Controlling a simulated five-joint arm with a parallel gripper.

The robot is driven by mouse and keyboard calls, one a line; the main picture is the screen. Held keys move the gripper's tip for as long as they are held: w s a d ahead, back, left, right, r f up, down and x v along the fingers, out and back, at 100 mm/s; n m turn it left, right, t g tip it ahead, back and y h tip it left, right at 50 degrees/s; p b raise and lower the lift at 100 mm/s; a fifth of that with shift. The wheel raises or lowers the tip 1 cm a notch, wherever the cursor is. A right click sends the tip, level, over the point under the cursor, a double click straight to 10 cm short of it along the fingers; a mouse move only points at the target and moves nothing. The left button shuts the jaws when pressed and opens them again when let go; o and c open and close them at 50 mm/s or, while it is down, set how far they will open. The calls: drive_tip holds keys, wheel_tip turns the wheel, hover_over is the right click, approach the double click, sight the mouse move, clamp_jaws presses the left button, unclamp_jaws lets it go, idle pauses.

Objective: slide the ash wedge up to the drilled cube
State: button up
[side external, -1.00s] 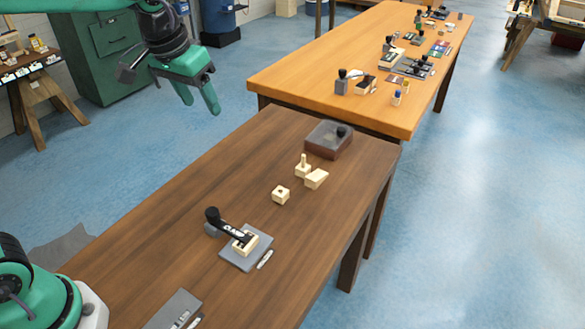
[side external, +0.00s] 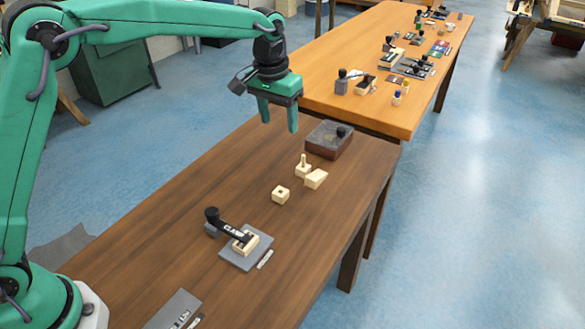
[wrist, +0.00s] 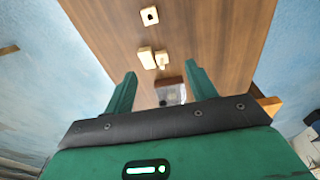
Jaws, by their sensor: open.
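The pale ash wedge (side external: 316,179) lies on the dark brown table, touching or very close to a block with an upright peg (side external: 303,168). The drilled cube (side external: 281,194), pale with a dark hole in its top, sits apart from both, nearer the clamp. In the wrist view the wedge (wrist: 145,57) is left of the peg block (wrist: 162,59), with the drilled cube (wrist: 149,17) at the top. My gripper (side external: 278,122) is open and empty, high above the far end of the table; it also shows in the wrist view (wrist: 161,70).
A dark lidded box (side external: 329,140) stands behind the blocks. A black-handled clamp (side external: 228,226) on a grey plate (side external: 262,244) stands in front of them. Another grey plate (side external: 172,310) lies at the near end. The table's left side is clear.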

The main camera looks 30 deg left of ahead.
drive_tip(key=g, duration=0.1)
hover_over(310, 188)
wheel_tip(310, 188, down, 11)
drive_tip(key=shift+r, duration=0.15)
drive_tip(key=shift+f, duration=3.95)
drive_tip(key=c, duration=0.9)
drive_tip(key=o, duration=0.9)
drive_tip(key=shift+c, duration=0.2)
